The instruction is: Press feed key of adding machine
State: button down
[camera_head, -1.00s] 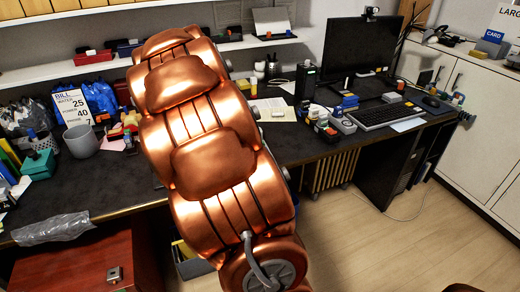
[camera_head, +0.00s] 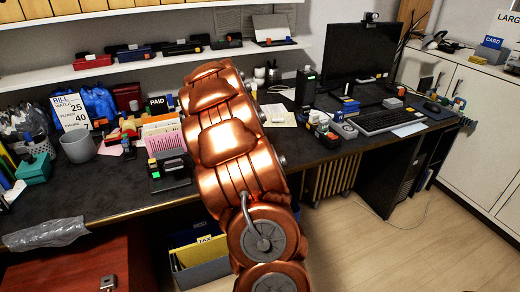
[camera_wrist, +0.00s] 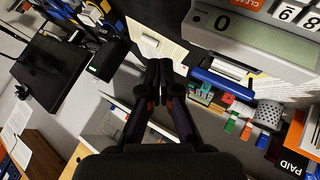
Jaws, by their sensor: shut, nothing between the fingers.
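The grey adding machine (camera_wrist: 262,52) is at the upper right in the wrist view, partly cut off by the frame edge. Its display shows a 0, and an orange key and several white number keys show beside it. I cannot pick out the feed key. My gripper (camera_wrist: 159,62) is shut and empty, with its dark fingertips together left of the machine and apart from it in the picture. In the head view my arm covers the middle of the desk, and I can make out neither the machine nor my fingertips there.
A blue bar-shaped object (camera_wrist: 222,84) lies between the fingers and a mesh cup (camera_wrist: 268,114) in the wrist view. In the head view the monitor (camera_head: 360,51) and keyboard (camera_head: 388,121) are right of my arm. A black PAID item (camera_head: 158,105) is left of it.

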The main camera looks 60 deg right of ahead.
notch_tip(320, 180, down, 8)
jog(key=b, duration=0.3)
jog(key=shift+r, duration=0.2)
jog(key=shift+f+b, duration=0.55)
jog(key=shift+f, duration=0.1)
jog(key=shift+f+b, duration=0.8)
jog(key=shift+b, duration=0.2)
dwell(1.6)
jog(key=shift+r, duration=0.85)
jog(key=shift+r+p, duration=1.15)
jog(key=shift+r, duration=1.4)
